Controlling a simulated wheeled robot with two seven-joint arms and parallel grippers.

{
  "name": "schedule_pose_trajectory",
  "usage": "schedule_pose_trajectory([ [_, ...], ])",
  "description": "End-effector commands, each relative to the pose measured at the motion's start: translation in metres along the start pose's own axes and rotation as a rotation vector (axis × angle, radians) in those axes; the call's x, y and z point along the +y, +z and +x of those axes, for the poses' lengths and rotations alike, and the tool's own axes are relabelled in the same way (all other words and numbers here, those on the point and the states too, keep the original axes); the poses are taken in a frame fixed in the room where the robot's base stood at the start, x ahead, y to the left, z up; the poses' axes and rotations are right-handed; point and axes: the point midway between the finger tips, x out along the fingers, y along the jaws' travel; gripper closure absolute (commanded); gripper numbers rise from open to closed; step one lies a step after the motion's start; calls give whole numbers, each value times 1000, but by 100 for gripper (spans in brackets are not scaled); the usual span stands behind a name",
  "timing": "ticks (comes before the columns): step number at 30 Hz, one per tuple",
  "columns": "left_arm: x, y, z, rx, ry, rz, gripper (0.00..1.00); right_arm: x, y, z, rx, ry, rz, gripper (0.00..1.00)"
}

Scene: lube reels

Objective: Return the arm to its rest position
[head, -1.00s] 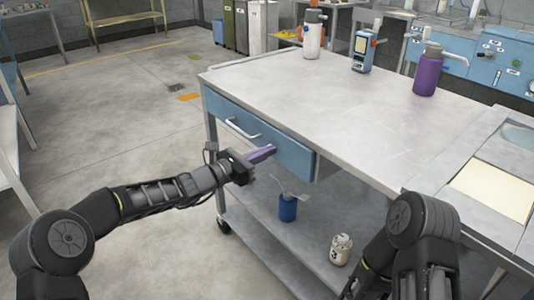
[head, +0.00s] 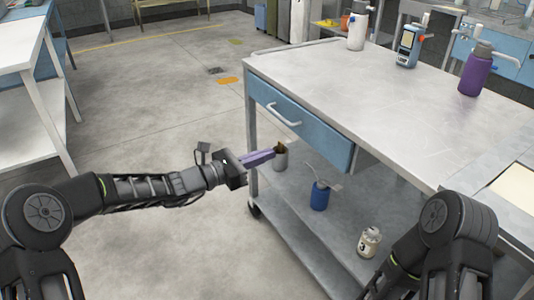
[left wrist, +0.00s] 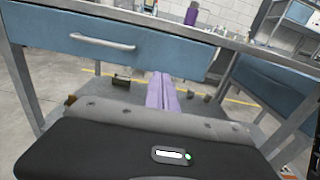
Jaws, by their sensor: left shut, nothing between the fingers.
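My left arm reaches in from the left in the head view. In the left wrist view the shut purple fingers (left wrist: 161,92) point toward the space under the blue drawer (left wrist: 120,42). My right arm shows at the lower right of the head view, but its gripper is out of view.
The grey cart (head: 370,90) has a closed blue drawer (head: 300,122). A grey can (head: 280,158), a blue can (head: 320,197) and a cream bottle (head: 369,242) stand on the lower shelf. Floor at left is clear.

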Motion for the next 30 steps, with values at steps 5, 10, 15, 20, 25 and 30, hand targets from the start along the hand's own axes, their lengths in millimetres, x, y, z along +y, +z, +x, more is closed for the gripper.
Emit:
schedule_pose_trajectory([
  [5,4,-9,0,37,14,51,100,0,0,0,0,0,0,47],
  [10,-11,-70,-8,244,-27,230,100,0,0,0,0,0,0,47],
  [15,-48,-178,-46,546,-172,483,100,0,0,0,0,0,0,47],
  [20,-100,-282,-110,812,-434,818,100,0,0,0,0,0,0,47],
  [25,-162,-357,-181,917,-784,1237,100,0,0,0,0,0,0,47],
  [30,-229,-386,-224,809,-1053,1546,100,0,0,0,0,0,0,47],
])
